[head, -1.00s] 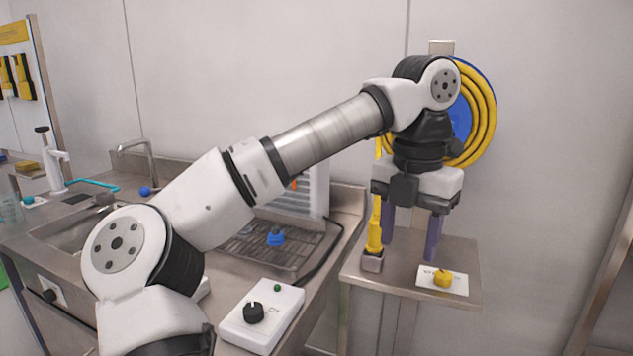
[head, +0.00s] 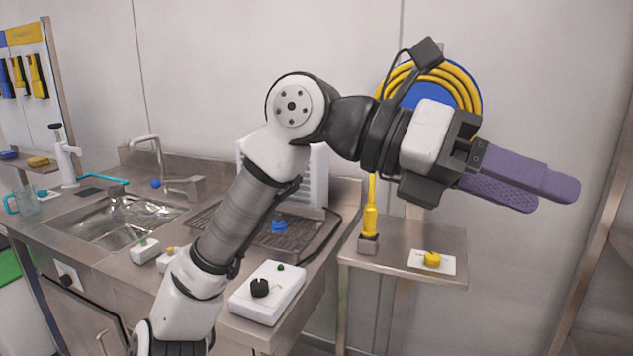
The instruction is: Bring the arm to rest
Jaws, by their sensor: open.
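My gripper (head: 560,198) is in the right half of the head view, raised in front of the grey wall. Its two purple fingers point to the right and slightly down. They are apart, and I see nothing between them. My arm rises from the bottom left, bends at a high elbow and reaches right. The gripper body covers part of the yellow hose coil (head: 396,82) on its blue reel (head: 413,100). The fingers are clear of the small steel side table (head: 400,262) below.
A yellow nozzle (head: 370,222) stands in a holder on the side table, near a yellow knob (head: 432,259) on a white plate. A white control box (head: 268,292) with a black knob sits on the counter by my arm. A sink (head: 118,222) is at left. Wall space right is free.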

